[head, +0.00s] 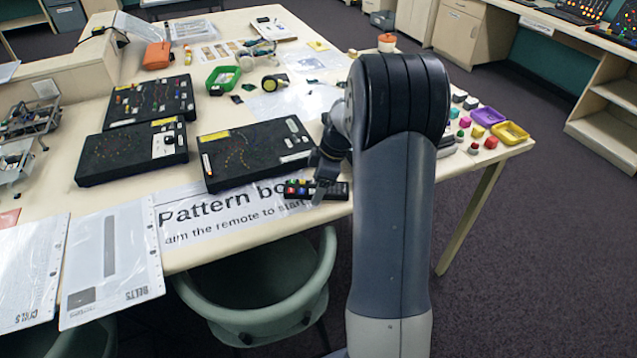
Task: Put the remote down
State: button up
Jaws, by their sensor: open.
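The remote (298,190) is a small black bar with coloured buttons. It lies at the front edge of the table, at the right end of the "Pattern board" paper sign (225,222). My gripper (322,192) is open and points down at the right part of the remote. Its fingertips are at or just above the remote; I cannot tell whether they touch it. My own arm hides the table to the right of the gripper.
Black pattern boards (255,153) lie behind the remote and to its left. Coloured trays (509,133) and small blocks sit at the table's right corner. Plastic-sleeved sheets (110,262) lie at the left front. A green chair (262,300) stands below the front edge.

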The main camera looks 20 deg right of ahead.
aim_at(312, 187)
jog(key=v, duration=1.2)
jog(key=shift+b, duration=0.45)
jog(key=x, duration=1.2)
jog(key=shift+f+p, duration=0.1)
jog(key=shift+p, duration=0.25)
jog(key=shift+w+r, duration=0.1)
jog(key=shift+r, duration=1.9)
